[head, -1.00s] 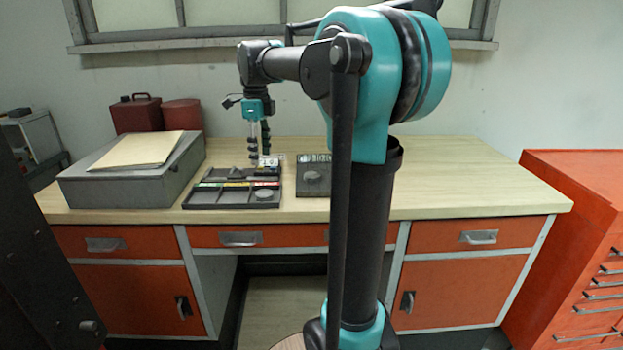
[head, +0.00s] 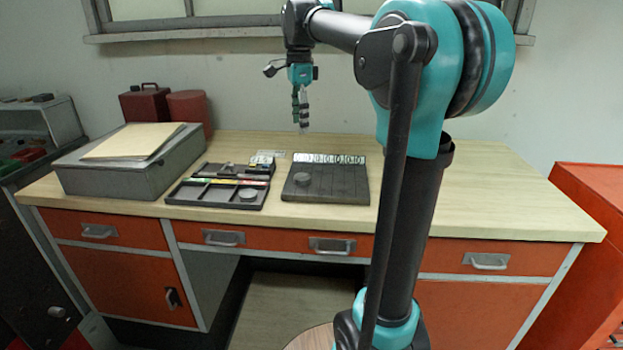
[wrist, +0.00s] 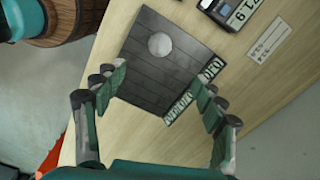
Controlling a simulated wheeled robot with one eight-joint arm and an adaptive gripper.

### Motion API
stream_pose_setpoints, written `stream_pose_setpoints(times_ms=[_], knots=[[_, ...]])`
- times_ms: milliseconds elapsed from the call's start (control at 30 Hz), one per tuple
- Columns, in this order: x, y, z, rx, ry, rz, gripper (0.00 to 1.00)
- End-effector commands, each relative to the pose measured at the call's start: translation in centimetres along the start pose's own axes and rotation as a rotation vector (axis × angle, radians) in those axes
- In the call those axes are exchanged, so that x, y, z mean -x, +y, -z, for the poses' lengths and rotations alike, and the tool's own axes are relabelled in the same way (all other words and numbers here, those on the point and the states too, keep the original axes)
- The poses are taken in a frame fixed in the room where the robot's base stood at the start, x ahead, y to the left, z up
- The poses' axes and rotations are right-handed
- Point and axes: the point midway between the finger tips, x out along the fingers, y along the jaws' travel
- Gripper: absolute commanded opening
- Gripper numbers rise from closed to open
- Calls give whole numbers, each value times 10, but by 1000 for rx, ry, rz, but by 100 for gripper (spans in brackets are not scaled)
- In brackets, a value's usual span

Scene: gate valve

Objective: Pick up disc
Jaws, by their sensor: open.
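A round grey disc (head: 302,179) lies flat on the dark slatted board (head: 345,188) on the desk. In the wrist view the disc (wrist: 160,45) is on the board (wrist: 150,78), beyond my fingertips. A second round grey piece (head: 248,195) sits in the front right compartment of the black tray (head: 215,204), left of the board. My gripper (head: 301,118) is raised well above the desk, behind the board in the head view. In the wrist view its fingers (wrist: 158,77) are spread apart with nothing between them.
A row of white number tiles (head: 328,159) runs along the board's back edge. A grey box (head: 125,160) with a folder on top, a red can (head: 145,104) and a red canister (head: 188,112) stand at the left. The desk's right side (head: 500,195) is clear.

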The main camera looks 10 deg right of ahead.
Motion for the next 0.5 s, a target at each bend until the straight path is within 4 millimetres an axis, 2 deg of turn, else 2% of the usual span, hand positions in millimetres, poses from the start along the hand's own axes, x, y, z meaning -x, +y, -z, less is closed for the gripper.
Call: stream_pose_setpoints(times_ms=[500], knots=[[-97, 0, 0, -3, 0, 0, 70]])
